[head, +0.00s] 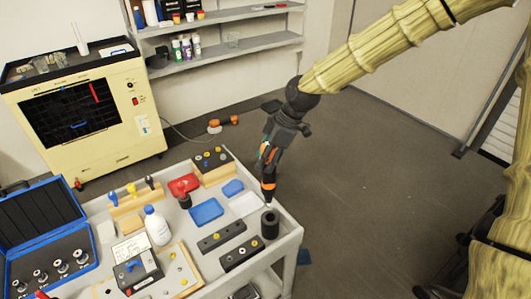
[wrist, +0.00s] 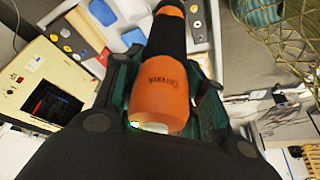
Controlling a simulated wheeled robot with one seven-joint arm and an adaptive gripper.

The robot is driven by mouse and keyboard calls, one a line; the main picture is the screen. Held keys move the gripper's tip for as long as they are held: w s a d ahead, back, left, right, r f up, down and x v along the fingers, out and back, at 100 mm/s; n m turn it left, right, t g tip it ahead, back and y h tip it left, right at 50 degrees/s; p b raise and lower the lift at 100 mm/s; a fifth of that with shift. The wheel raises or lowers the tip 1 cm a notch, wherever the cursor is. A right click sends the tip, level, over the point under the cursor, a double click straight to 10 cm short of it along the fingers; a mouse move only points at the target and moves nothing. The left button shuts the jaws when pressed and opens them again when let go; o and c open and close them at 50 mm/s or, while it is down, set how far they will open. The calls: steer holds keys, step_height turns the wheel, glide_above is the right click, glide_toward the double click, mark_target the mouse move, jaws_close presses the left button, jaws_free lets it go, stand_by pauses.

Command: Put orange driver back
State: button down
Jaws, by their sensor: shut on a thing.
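My gripper (head: 267,153) is shut on the orange driver (head: 268,185), which has black sections. The driver hangs nearly upright, tip down, over the right corner of the grey cart (head: 287,240). In the wrist view the driver's orange handle (wrist: 163,90) sits between the dark green fingers of my gripper (wrist: 165,108), with its black part toward the top.
Beside the holder lie dark blocks (head: 222,236), a blue tray (head: 206,211) and a white tray (head: 246,204). A white bottle (head: 157,226), a wooden tool rack (head: 137,203) and an open blue case (head: 48,240) stand left. An orange tool (head: 222,124) lies on the floor behind.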

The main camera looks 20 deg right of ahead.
steer(key=shift+s+d+f, duration=0.1)
steer(key=shift+s, duration=0.2)
steer(key=shift+s+d+f+b, duration=0.1)
steer(key=shift+f+b, duration=0.05)
steer(key=shift+b, duration=0.15)
steer(key=shift+w+d+f+b, duration=0.1)
steer(key=shift+w+f+b, duration=0.2)
steer(key=shift+f, duration=0.35)
steer(key=shift+w+d+f+b, duration=0.15)
steer(key=shift+f+b, duration=0.2)
steer(key=shift+f, duration=0.25)
steer(key=shift+s+a+f+b, duration=0.2)
steer(key=shift+s+f+b, duration=0.1)
steer(key=shift+f+b, duration=0.35)
steer(key=shift+w+f, duration=0.2)
steer(key=shift+f, duration=0.15)
steer(key=shift+s+r, duration=0.1)
steer(key=shift+s, duration=0.05)
steer(key=shift+d, duration=0.1)
